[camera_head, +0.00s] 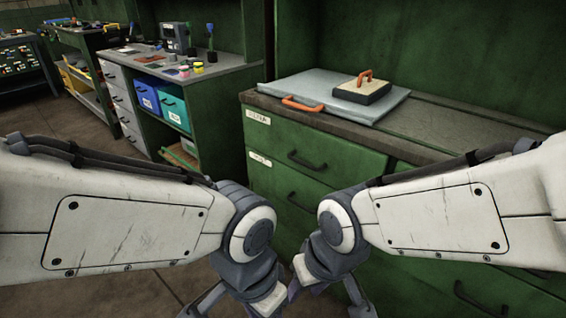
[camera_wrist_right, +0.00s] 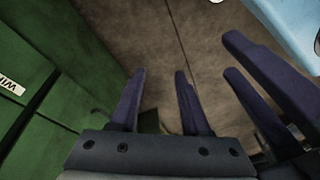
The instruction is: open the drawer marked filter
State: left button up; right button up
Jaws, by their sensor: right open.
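The green cabinet (camera_head: 320,170) stands ahead, with stacked drawers and dark bar handles. The top left drawer (camera_head: 345,157) is closed; its white label (camera_head: 257,117) is small but seems to read filter. The drawer below (camera_head: 285,190) is also closed, with its own label (camera_head: 260,159). My right gripper (camera_head: 328,293) is open and empty, low in front of the cabinet and apart from the handles. In the right wrist view its fingers (camera_wrist_right: 160,95) point at the floor. My left gripper (camera_head: 242,300) is beside it, partly cut off; its opening is unclear.
On the cabinet top lie a grey board (camera_head: 335,92) with an orange handle and a small block (camera_head: 363,90) with an orange grip. A workbench (camera_head: 180,70) with blue bins stands at the left. Floor (camera_head: 120,260) shows between it and the cabinet.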

jog(key=w+a+f+m+t+y, duration=0.1)
jog(key=w+a+m+t, duration=0.15)
jog(key=w, duration=0.55)
jog(key=w+a+f+m+t+y, duration=0.1)
jog(key=w+a+f+m+t, duration=0.2)
jog(key=w, duration=0.5)
jog(key=m+t, duration=1.2)
jog(key=m, duration=0.2)
send_near(302, 164)
jog(key=shift+h, duration=0.6)
jog(key=b+x, duration=0.1)
jog(key=x, duration=0.9)
jog(key=shift+w+a+b, duration=0.25)
jog(key=shift+w+b, duration=0.1)
jog(key=shift+w, duration=0.05)
grip_shut()
jog(key=shift+f, duration=0.1)
